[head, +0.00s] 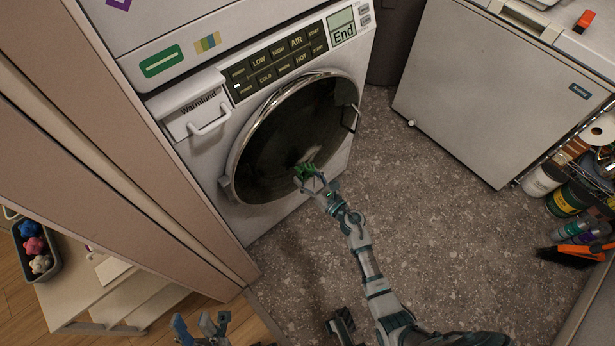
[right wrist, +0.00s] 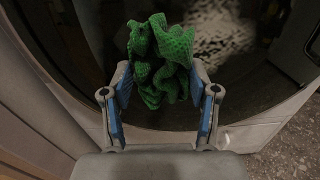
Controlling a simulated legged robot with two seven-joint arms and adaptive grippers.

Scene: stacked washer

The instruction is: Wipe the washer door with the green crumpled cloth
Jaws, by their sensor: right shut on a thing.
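The washer door (head: 290,130) is a round dark glass with a silver rim on the front of the white washer. It looks closed, with its handle at the right edge. My right gripper (head: 309,177) is shut on the green crumpled cloth (head: 304,170) in front of the lower part of the glass. In the right wrist view the cloth (right wrist: 163,60) bunches out past the blue finger pads, with the dark glass behind it. I cannot tell whether it touches the glass. My left gripper (head: 200,326) is at the bottom edge, its fingers apart and empty, far from the door.
A control panel (head: 280,62) showing "End" and a detergent drawer (head: 195,108) are above the door. A partition (head: 120,130) stands close at left. A white chest (head: 500,90) and a shelf of supplies stand at right. The speckled floor (head: 430,210) between is mostly clear.

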